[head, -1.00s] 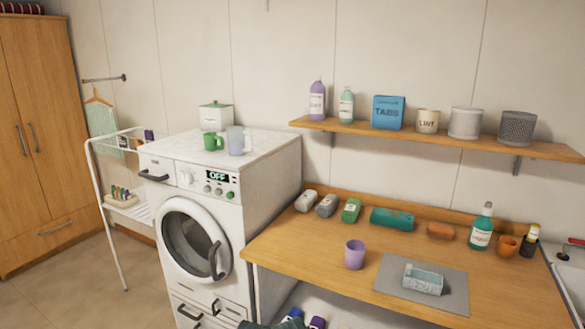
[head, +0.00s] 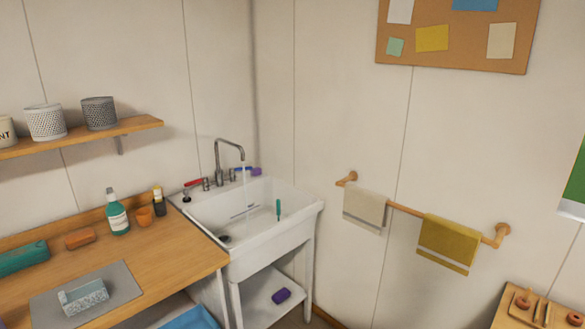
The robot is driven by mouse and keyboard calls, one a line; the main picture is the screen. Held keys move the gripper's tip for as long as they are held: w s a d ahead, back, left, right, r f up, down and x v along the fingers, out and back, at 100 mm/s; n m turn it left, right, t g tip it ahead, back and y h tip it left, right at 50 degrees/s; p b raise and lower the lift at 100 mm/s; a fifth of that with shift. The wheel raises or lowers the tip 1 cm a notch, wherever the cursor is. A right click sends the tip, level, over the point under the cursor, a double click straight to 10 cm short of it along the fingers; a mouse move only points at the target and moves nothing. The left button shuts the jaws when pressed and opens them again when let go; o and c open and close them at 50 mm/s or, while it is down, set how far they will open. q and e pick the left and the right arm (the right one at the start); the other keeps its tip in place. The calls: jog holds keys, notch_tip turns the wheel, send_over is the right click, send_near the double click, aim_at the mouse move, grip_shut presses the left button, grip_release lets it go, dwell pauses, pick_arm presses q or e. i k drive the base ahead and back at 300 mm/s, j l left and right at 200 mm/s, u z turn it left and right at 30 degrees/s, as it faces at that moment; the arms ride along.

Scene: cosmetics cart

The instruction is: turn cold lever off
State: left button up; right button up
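The white sink (head: 275,238) stands in the corner, right of the wooden counter. A grey tap (head: 218,160) with a curved spout rises at its back edge. A thin pale stream of water appears to fall from the spout into the basin. A red lever (head: 193,183) is on the left of the tap. A small blue lever (head: 240,169), presumably the cold one, is on the right, partly behind the stream; its exact angle is hard to tell. Neither of my grippers is in view.
A purple object (head: 256,171) lies on the sink's back rim near the blue lever. A green-handled tool (head: 278,209) is at the basin's front right. A towel rail (head: 405,209) is on the right wall.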

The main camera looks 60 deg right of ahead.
aim_at(232, 169)
jog(key=z, duration=1.6)
jog(key=i+l+u, duration=0.3)
jog(key=i+l, duration=0.15)
jog(key=i+l+u, duration=0.35)
jog(key=l, duration=0.2)
jog(key=i, duration=0.05)
